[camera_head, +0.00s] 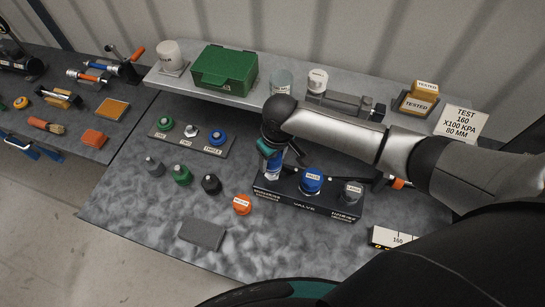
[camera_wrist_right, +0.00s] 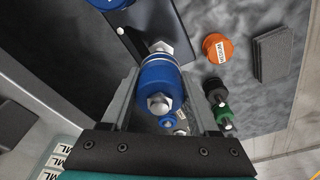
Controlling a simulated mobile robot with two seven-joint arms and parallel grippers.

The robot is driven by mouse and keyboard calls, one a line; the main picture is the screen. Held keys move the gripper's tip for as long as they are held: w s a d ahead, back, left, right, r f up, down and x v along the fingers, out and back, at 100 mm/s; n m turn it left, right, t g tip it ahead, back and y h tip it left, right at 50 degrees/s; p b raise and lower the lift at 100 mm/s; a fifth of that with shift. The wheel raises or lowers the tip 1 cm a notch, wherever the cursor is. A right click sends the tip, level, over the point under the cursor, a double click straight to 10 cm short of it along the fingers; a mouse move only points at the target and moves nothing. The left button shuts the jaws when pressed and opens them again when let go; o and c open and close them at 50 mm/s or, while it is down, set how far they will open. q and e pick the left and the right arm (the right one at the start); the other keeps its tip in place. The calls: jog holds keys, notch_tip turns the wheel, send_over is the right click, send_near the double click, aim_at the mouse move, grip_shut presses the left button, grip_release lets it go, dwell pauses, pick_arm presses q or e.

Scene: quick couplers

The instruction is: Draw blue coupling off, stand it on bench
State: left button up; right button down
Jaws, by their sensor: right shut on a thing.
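The blue coupling (camera_wrist_right: 160,80) sits between the two fingers of my right gripper (camera_wrist_right: 163,92) in the wrist view, with a pale band near its far end. My right gripper (camera_head: 270,152) is shut on it above the left end of the dark valve block (camera_head: 292,204). A silver fitting (camera_wrist_right: 160,47) shows at the coupling's far end. I cannot tell whether the two are still joined. In the head view the coupling (camera_head: 273,163) is partly hidden by my gripper. The bench (camera_head: 130,205) lies below. My left gripper is not in view.
The block also carries a blue valve knob (camera_head: 312,180) and a grey knob (camera_head: 351,192). An orange cap (camera_head: 242,204), black, green and grey fittings, and a dark pad (camera_head: 203,235) stand to the left and front. The front-left bench is clear.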

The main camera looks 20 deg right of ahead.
notch_tip(320, 180, up, 2)
jog(key=p, duration=0.2)
jog(key=shift+p, duration=0.3)
jog(key=shift+r, duration=1)
jog(key=shift+s, duration=0.15)
jog(key=s+d+f, duration=0.2)
jog(key=s+f, duration=0.1)
jog(key=s, duration=1)
jog(key=s+d+f, duration=0.1)
jog(key=s+f, duration=0.2)
jog(key=s, duration=1)
jog(key=shift+s+d+f, duration=0.2)
jog(key=shift+d+f, duration=0.15)
jog(key=shift+f, duration=0.05)
jog(key=shift+f, duration=0.1)
dwell(0.4)
jog(key=shift+f+b, duration=1.9)
jog(key=shift+f, duration=1.8)
